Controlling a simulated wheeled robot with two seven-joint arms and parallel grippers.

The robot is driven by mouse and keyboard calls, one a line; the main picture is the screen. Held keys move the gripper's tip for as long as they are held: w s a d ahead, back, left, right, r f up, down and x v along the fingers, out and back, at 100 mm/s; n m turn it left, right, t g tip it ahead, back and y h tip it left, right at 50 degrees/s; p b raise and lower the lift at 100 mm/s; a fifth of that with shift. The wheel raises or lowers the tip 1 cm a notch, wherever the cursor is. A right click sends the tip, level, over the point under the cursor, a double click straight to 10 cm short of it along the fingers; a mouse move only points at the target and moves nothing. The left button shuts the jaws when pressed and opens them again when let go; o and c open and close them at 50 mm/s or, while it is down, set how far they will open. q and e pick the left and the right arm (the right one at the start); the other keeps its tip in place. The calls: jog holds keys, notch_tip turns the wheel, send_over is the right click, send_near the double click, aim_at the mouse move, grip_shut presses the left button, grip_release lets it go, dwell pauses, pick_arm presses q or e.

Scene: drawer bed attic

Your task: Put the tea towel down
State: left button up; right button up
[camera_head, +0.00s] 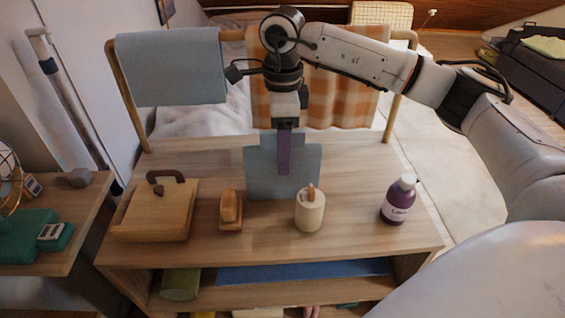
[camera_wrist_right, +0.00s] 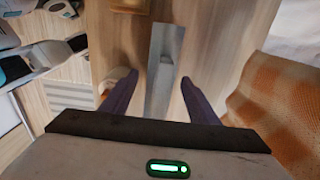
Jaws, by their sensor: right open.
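A blue-grey tea towel (camera_head: 262,178) is on the middle of the wooden top, below my right gripper (camera_head: 284,172). The purple fingers point down and overlap it in the head view. In the right wrist view the towel shows as a narrow grey-blue strip (camera_wrist_right: 163,75) between the two spread fingers (camera_wrist_right: 156,86), with gaps on both sides. My right gripper is open. Whether the towel lies flat or stands partly up is hard to tell. My left gripper is not in view.
A wooden box (camera_head: 150,215), a small wooden block (camera_head: 230,208), a pale canister (camera_head: 309,213) and a purple bottle (camera_head: 398,200) stand on the wooden top (camera_head: 350,220). Behind, a blue-grey cloth (camera_head: 172,68) and an orange checked cloth (camera_head: 350,95) hang from a rail.

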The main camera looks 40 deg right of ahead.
jog(key=shift+f, duration=0.3)
jog(key=c, duration=1.2)
jog(key=shift+r, duration=0.1)
jog(key=shift+c, duration=0.2)
